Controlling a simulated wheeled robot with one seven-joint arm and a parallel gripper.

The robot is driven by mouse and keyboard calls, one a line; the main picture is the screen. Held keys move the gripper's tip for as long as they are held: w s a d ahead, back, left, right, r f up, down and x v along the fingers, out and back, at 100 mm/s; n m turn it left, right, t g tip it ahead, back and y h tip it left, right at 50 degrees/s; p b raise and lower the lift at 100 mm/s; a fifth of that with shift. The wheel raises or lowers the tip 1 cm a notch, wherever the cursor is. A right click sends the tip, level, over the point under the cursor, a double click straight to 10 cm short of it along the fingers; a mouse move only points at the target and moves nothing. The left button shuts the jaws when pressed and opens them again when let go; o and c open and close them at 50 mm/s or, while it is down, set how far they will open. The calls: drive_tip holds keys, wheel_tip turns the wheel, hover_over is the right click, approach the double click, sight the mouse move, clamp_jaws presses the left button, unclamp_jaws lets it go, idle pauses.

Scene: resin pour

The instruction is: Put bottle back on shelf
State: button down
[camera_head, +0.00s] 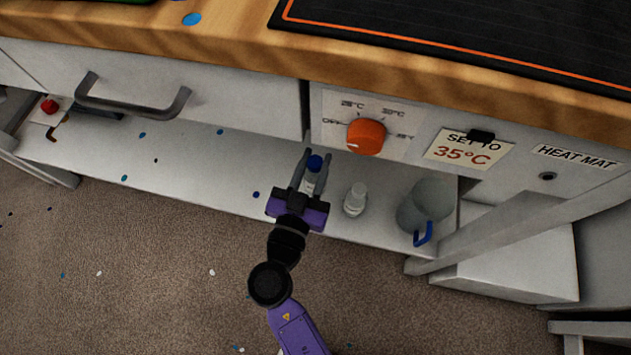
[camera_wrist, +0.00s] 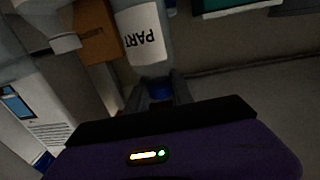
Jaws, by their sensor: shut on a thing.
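A white bottle with a blue cap (camera_head: 315,163) is between the fingers of my gripper (camera_head: 311,172), over the low white shelf (camera_head: 190,160) under the worktop. My gripper is shut on this bottle. In the wrist view the bottle (camera_wrist: 142,35) shows upside down, with a label reading "PART"; the rest of the label is hidden. Its blue cap (camera_wrist: 159,88) is between the fingertips. I cannot tell whether the bottle's base touches the shelf.
A second white bottle (camera_head: 355,199) stands just right of my gripper. Right of it is a clear jug with a blue handle (camera_head: 423,234). The orange knob (camera_head: 366,136) and drawer front overhang the shelf. The shelf's left stretch is mostly clear.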

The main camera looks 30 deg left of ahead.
sight(311, 191)
drive_tip(key=shift+f+b, duration=1.3)
drive_tip(key=shift+f, duration=2.85)
drive_tip(key=c, duration=1.1)
unclamp_jaws()
drive_tip(key=shift+r, duration=0.1)
